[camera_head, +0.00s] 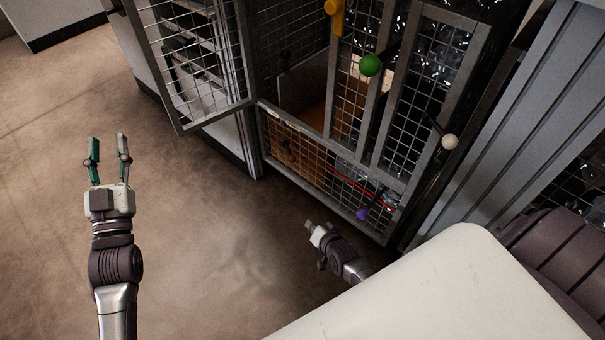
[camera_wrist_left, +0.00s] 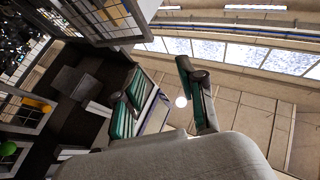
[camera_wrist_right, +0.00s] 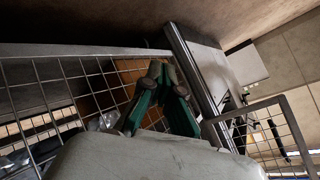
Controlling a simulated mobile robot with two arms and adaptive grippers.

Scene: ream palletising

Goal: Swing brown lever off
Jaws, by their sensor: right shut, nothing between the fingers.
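I cannot make out a lever that is clearly brown. On the mesh cage, a yellow-orange handle (camera_head: 335,14) is at the top edge of the head view, with a green knob (camera_head: 370,65) below it. A white knob (camera_head: 449,142) is at the right and a purple one (camera_head: 362,213) is low on the cage. My left gripper (camera_head: 108,138) is open and empty over the floor, well left of the cage. My right gripper (camera_head: 309,226) is shut and empty, in front of the cage's lower panel and left of the purple knob.
A mesh door (camera_head: 243,60) stands swung open at the cage's left. A pale rounded surface (camera_head: 450,290) fills the lower right. Grey ribbed panels (camera_head: 545,110) rise at the right. The floor (camera_head: 200,235) between my grippers is clear.

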